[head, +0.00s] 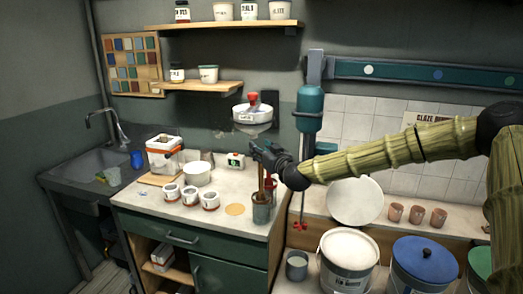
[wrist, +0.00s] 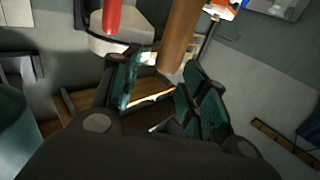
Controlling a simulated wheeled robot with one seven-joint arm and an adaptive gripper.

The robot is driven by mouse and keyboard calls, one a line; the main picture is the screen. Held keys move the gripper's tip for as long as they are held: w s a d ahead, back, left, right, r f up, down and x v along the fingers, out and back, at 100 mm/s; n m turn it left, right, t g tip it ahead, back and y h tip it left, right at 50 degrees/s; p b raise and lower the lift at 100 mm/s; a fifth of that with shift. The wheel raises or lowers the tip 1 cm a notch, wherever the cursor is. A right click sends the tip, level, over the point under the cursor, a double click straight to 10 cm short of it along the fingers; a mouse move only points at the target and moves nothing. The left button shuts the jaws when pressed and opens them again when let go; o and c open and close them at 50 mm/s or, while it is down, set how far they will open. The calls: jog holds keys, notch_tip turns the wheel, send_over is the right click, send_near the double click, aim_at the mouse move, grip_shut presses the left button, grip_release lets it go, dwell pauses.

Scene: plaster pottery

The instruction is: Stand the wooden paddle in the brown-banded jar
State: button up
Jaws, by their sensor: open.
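A wooden shaft, apparently the paddle (head: 261,182), stands upright in a grey-green jar (head: 261,212) at the counter's right front corner. I cannot make out a brown band on this jar. My gripper (head: 262,150) is above the jar, at the shaft's upper end. In the wrist view, my gripper (wrist: 163,92) has its teal-padded fingers apart with nothing clamped.
Several small white jars (head: 190,197) and a white bowl (head: 197,173) stand left on the counter (head: 150,212). A blue-green column (head: 308,112) rises close to my gripper's right. A white bucket (head: 348,260) and a blue-lidded bucket (head: 423,265) stand at lower right.

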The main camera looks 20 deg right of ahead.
jog(key=s+d, duration=0.2)
jog(key=s, duration=0.9)
jog(key=shift+s+d, duration=0.15)
jog(key=shift+s, duration=0.2)
dwell(0.5)
